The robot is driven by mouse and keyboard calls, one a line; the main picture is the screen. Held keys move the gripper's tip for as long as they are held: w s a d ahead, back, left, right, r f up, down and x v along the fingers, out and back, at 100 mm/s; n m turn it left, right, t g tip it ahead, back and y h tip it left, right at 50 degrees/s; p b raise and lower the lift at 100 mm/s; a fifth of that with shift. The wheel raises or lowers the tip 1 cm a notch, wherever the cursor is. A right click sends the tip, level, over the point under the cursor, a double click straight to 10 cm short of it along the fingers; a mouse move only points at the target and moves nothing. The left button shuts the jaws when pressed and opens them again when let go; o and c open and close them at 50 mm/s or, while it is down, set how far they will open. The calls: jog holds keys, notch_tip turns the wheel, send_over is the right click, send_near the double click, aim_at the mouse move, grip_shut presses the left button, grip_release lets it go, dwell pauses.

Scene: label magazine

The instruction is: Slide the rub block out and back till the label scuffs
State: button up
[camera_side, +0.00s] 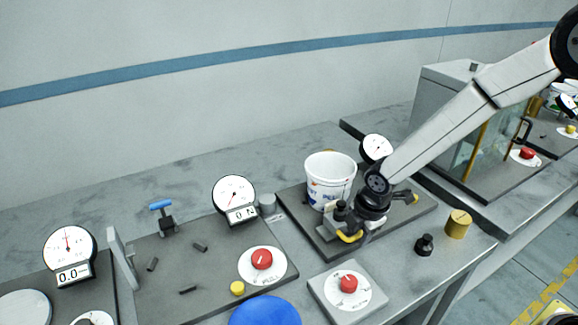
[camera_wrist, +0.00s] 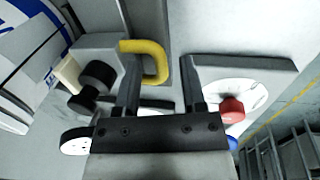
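The white bucket (camera_side: 329,168) with a blue-printed label (camera_side: 318,191) stands on a dark plate; its curved side fills the upper left of the wrist view (camera_wrist: 30,50). The rub block (camera_side: 327,226) is a grey block beside the bucket, with a black knob and a cream pad (camera_wrist: 67,73) facing the label; I cannot tell if they touch. Its yellow handle (camera_side: 350,238) also shows in the wrist view (camera_wrist: 160,62). My gripper (camera_side: 357,222) is low at the handle. In the wrist view its fingers (camera_wrist: 160,85) are apart, the handle's bend between them, with a gap at the right finger.
A red-knob dial box (camera_side: 348,284) stands just in front of the plate. A black weight (camera_side: 425,245) and a brass weight (camera_side: 458,223) stand to the right. A round gauge (camera_side: 376,148) stands behind my gripper. Left is a force-gauge plate (camera_side: 215,262) with loose dark pieces.

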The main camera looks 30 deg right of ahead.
jog(key=shift+r, duration=0.1)
notch_tip(320, 180, up, 7)
jog(key=s, duration=0.1)
jog(key=shift+s+r, duration=0.2)
jog(key=shift+s, duration=0.1)
dwell(0.6)
jog(key=s+d+f+m, duration=0.1)
jog(key=s+d+m, duration=0.7)
jog(key=m, duration=1)
jog(key=s, duration=0.3)
jog(key=shift+d+f, duration=0.2)
